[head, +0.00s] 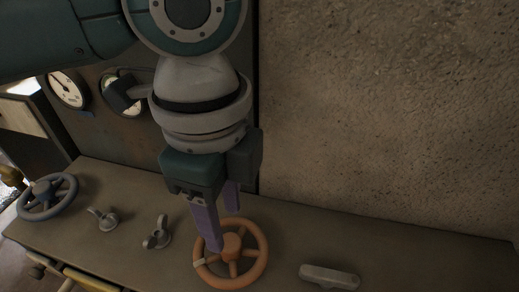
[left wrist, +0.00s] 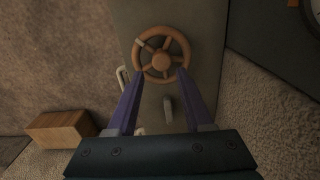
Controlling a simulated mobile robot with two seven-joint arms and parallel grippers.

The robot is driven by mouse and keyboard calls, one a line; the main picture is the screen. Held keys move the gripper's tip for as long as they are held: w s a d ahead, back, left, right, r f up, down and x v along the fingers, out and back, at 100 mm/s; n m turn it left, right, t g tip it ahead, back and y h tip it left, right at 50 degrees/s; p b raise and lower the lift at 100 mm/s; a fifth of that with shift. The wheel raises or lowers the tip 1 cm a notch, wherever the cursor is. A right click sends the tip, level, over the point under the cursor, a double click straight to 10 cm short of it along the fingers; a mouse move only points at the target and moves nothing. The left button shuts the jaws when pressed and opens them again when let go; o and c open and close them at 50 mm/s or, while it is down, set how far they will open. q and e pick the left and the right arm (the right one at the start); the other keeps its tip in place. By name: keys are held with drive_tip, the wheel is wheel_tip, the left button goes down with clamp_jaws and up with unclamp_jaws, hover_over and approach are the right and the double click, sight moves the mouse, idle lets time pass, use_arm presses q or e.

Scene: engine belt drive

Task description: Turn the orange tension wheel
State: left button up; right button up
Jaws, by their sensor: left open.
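The orange tension wheel (head: 232,245), a spoked handwheel with one pale band on its rim, is on the bench top at lower centre in the head view. It also shows whole at top centre in the left wrist view (left wrist: 161,61). My left gripper (head: 223,232) points down at the wheel with its purple fingers apart and nothing held. One finger overlaps the wheel's left part in the head view; I cannot tell whether it touches. In the left wrist view the fingertips (left wrist: 161,74) appear on either side of the wheel's near rim. My right gripper is not in view.
A grey handwheel (head: 47,197) and two small grey handles (head: 102,218) (head: 156,233) are on the bench to the left. A grey bar handle (head: 330,276) lies right of the orange wheel. Gauges (head: 68,88) and a rough wall (head: 390,120) stand behind. A wooden block (left wrist: 60,129) shows in the wrist view.

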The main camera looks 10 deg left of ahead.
sight(229, 242)
use_arm(q)
wheel_tip(229, 242, down, 5)
drive_tip(key=b, duration=0.3)
drive_tip(key=shift+w+f+b, duration=0.15)
drive_tip(key=shift+f+b, duration=0.05)
drive_tip(key=shift+b, duration=0.1)
drive_tip(key=shift+f+b, duration=0.3)
drive_tip(key=shift+f, duration=0.05)
drive_tip(key=shift+c, duration=0.2)
clamp_jaws()
drive_tip(key=shift+r, duration=0.1)
